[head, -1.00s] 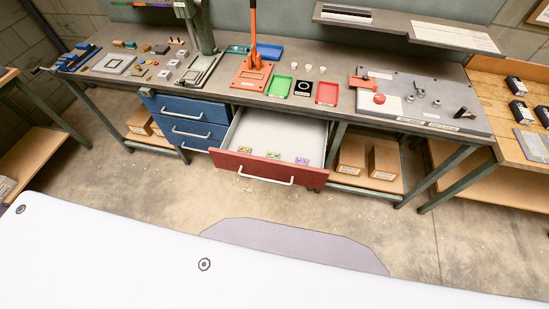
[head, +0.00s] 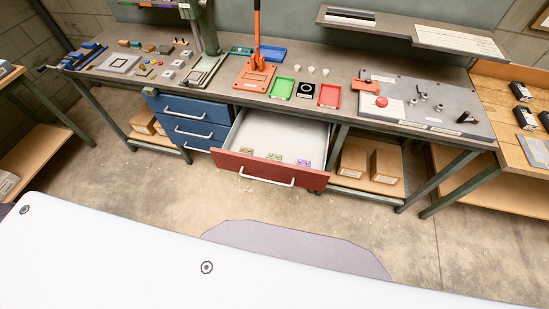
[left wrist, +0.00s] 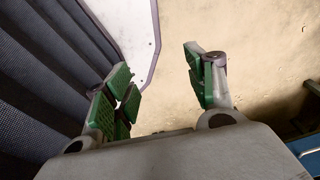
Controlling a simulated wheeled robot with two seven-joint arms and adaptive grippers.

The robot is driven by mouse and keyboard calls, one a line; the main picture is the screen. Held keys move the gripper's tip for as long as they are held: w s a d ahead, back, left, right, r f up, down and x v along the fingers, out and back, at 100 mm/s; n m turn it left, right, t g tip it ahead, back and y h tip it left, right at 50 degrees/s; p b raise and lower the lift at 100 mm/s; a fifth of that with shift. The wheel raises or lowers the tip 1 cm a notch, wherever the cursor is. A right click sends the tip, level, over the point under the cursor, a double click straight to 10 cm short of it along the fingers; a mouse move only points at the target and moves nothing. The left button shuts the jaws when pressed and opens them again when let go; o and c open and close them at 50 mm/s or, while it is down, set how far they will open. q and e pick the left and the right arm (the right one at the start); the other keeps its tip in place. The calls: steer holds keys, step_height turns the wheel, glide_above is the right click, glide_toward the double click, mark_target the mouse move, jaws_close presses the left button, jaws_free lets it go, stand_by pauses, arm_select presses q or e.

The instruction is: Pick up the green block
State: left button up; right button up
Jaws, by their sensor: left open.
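A small block with green on it (head: 274,157) lies inside the open red-fronted drawer (head: 240,162), just behind its front panel, in the head view. A yellowish block (head: 246,151) is to its left and a purple one (head: 303,162) to its right. The blocks are too small to see in detail. My left gripper (left wrist: 162,88) shows in the left wrist view, with its green-padded fingers wide apart and nothing between them. Bare floor lies beyond it. Neither gripper shows in the head view, and the green block is not visible in the left wrist view.
Shut blue drawers (head: 190,130) are left of the open drawer. The workbench (head: 345,103) above carries an orange press (head: 256,72), a green tray (head: 282,88), a red tray (head: 329,95) and a grey fixture plate (head: 440,100). Boxes (head: 386,165) sit on the lower shelf. The floor in front is clear.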

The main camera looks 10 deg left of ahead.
arm_select(q)
steer(key=w+d+r+t, duration=0.1)
steer(key=w+d+r, duration=0.2)
steer(key=w+r, duration=1.75)
step_height(320, 180, up, 31)
steer(key=t, duration=0.1)
steer(key=w+d+r+m+g+h, duration=0.1)
steer(key=w+d+r+m+h, duration=0.1)
steer(key=w+d+m, duration=0.5)
steer(key=w+d+r+m+h, duration=0.15)
steer(key=w+d+m, duration=0.3)
steer(key=d, duration=0.55)
steer(key=w+a+r+m+g+y, duration=0.2)
steer(key=w+a+r+m+y, duration=0.1)
steer(key=w+a, duration=0.6)
steer(key=shift+a+r+m, duration=0.4)
steer(key=shift+r+m, duration=0.25)
steer(key=shift+r, duration=0.2)
